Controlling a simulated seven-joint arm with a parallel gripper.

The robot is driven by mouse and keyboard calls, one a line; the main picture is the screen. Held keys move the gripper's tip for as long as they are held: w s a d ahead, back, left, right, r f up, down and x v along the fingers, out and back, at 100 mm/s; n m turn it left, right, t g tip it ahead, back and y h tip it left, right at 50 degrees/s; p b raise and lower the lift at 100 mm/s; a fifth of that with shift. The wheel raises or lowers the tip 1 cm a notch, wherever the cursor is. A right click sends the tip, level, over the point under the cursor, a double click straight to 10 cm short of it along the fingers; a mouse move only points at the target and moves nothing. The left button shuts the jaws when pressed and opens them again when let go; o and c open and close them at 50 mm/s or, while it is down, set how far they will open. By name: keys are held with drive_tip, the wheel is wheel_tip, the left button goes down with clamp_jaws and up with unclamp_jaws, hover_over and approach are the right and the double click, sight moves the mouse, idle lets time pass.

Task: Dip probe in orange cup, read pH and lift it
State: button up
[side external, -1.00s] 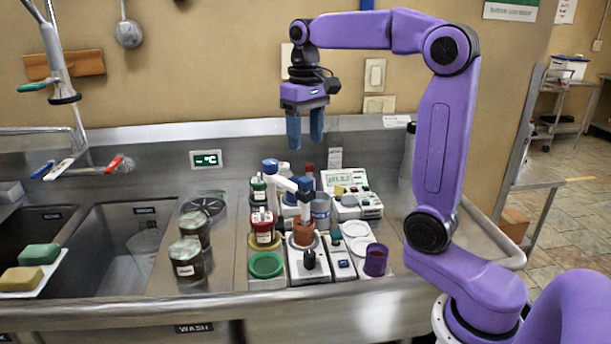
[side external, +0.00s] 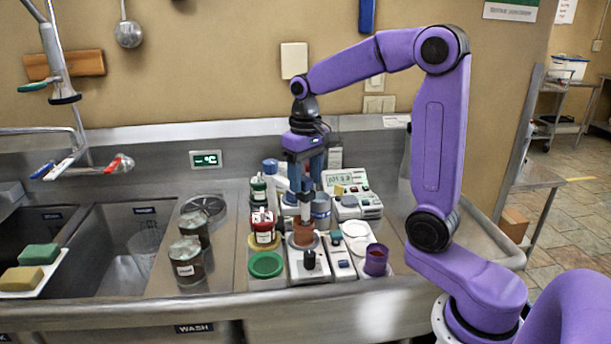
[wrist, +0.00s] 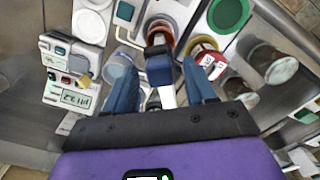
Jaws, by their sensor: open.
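The orange-brown cup (side external: 304,236) stands on a white base near the middle of the bench. In the wrist view, its rim (wrist: 160,32) shows just beyond the probe. The probe (wrist: 160,72), white with a dark blue top, lies between my fingers with a visible gap on each side. My gripper (side external: 304,182) is open, pointing down above the cup. In the side view the fingers partly hide the probe, and I cannot tell whether its tip is in the cup. The pH meter (side external: 351,190) stands behind to the right; its lit display is too small to read surely.
Two dark jars (side external: 186,262) stand left, beside the sink.

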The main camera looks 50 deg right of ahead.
clamp_jaws()
drive_tip(key=shift+w+r, duration=0.1)
drive_tip(key=shift+r, duration=3)
drive_tip(key=shift+c, duration=0.3)
unclamp_jaws()
drive_tip(key=shift+o, duration=0.3)
wheel_tip(320, 180, up, 12)
